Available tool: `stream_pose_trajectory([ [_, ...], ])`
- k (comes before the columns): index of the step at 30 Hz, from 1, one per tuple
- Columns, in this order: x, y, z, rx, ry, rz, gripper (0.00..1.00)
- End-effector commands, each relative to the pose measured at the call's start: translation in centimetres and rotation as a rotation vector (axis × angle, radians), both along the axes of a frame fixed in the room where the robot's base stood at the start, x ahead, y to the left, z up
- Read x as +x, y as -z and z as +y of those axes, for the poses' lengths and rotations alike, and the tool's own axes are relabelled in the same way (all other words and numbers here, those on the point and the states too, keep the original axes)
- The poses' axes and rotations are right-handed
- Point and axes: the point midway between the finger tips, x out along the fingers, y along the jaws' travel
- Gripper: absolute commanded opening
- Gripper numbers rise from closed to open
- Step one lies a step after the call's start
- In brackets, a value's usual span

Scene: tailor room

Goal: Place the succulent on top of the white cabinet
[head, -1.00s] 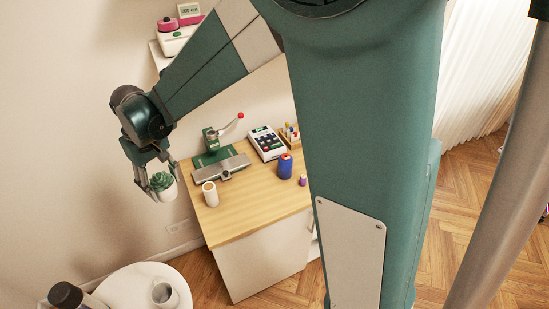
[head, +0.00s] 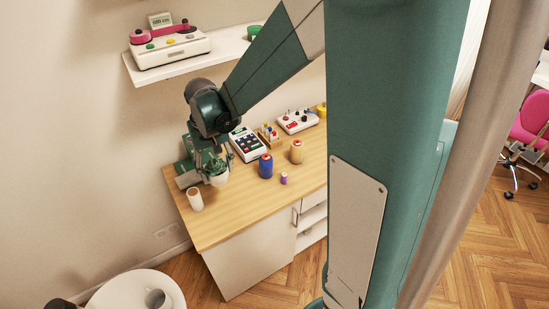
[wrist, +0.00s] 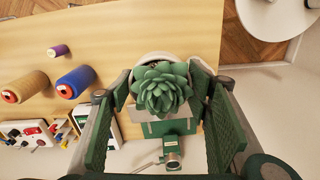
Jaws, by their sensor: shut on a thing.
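The succulent (head: 214,166) is a green rosette in a small white pot. My gripper (head: 213,176) is shut on it and holds it over the left part of the wooden top of the white cabinet (head: 248,264). Whether the pot touches the top is unclear. In the wrist view the succulent (wrist: 163,88) sits between the two green finger pads of my gripper (wrist: 162,84), its pot partly hidden by the leaves. The wooden top (wrist: 185,25) shows beneath it.
A cream spool (head: 195,199) stands just in front of the held pot. A green press (head: 184,170) is close behind it. The front middle of the top is clear.

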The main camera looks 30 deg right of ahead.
Motion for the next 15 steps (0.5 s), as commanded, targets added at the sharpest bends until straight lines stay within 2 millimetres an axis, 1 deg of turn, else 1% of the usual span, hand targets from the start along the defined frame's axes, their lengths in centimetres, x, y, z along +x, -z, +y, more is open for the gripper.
stream_pose_trajectory([
  [1,-0.3,-0.2,-1.0,0.0,0.024,0.0,0.32],
  [9,-1.7,-0.2,-4.5,0.0,0.12,0.0,0.32],
  [12,-1.6,1.3,-4.4,0.0,0.117,0.0,0.32],
  [15,-1.6,2.3,-4.3,0.0,0.116,0.0,0.32],
])
